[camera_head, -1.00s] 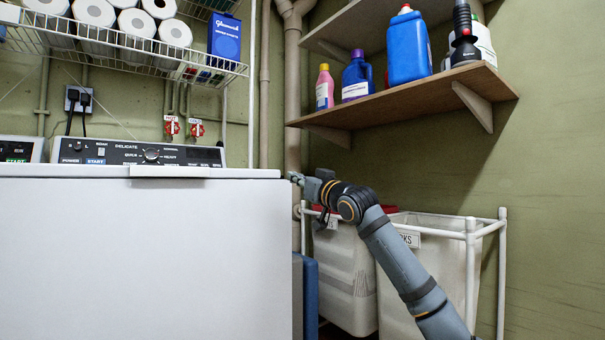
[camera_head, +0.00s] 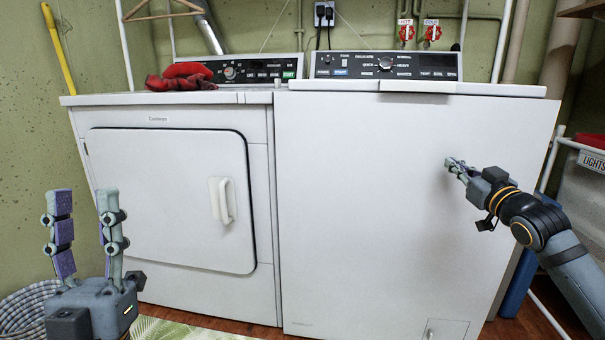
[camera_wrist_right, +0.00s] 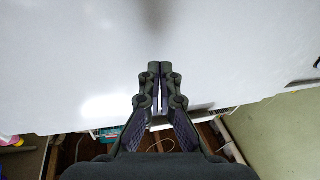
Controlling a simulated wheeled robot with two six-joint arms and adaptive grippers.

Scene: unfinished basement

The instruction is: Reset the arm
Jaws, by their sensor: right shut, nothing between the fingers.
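My right gripper (camera_head: 457,168) is shut and empty, in front of the upper right part of the white washer (camera_head: 370,220). It also shows in the right wrist view (camera_wrist_right: 153,70), fingers together over a plain white surface. I cannot tell whether it touches the washer. My left gripper (camera_head: 88,205) is at the lower left in the head view, fingers pointing up, spread apart and empty. It is in front of the white dryer (camera_head: 170,195), left of the dryer door handle.
Red cloth (camera_head: 181,78) lies on top of the dryer. A coiled grey hose (camera_head: 28,308) is on the floor at the lower left. A yellow pole (camera_head: 58,48) leans on the back wall.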

